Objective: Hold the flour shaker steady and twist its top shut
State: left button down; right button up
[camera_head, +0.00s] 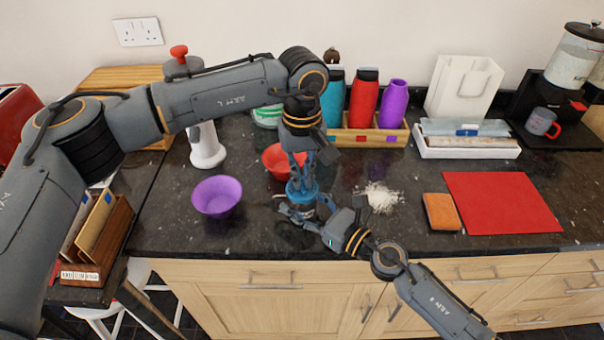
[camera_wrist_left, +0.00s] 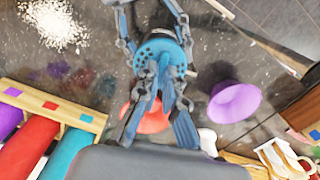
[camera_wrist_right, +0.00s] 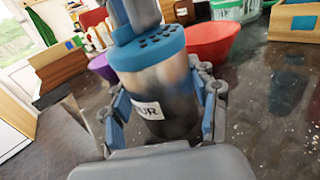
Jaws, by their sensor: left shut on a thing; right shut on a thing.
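The flour shaker (camera_wrist_right: 168,95) stands upright on the dark granite counter, with a metal body, a partly covered label and a blue top (camera_wrist_right: 150,48) with holes. My right gripper (camera_head: 305,211) is shut around the shaker's body from the front right; its fingers show on both sides of the body in the right wrist view (camera_wrist_right: 163,108). My left gripper (camera_head: 301,183) comes down from above and is shut on the blue top, which also shows from above in the left wrist view (camera_wrist_left: 160,57). The fingers hide part of the top and body.
A purple bowl (camera_head: 217,196) stands left of the shaker and a red bowl (camera_head: 277,160) close behind it. Spilled flour (camera_head: 379,197) lies to the right, then an orange sponge (camera_head: 441,211) and a red mat (camera_head: 501,203). A wooden rack (camera_head: 370,137) holds bottles behind.

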pick_arm(q)
jog(key=n, duration=1.2)
pick_arm(e)
jog(key=shift+f, duration=0.1)
pick_arm(q)
jog(key=shift+r+n, duration=0.1)
jog(key=shift+n, duration=2)
jog(key=c, duration=1.5)
grip_release()
jog(key=shift+o, duration=0.2)
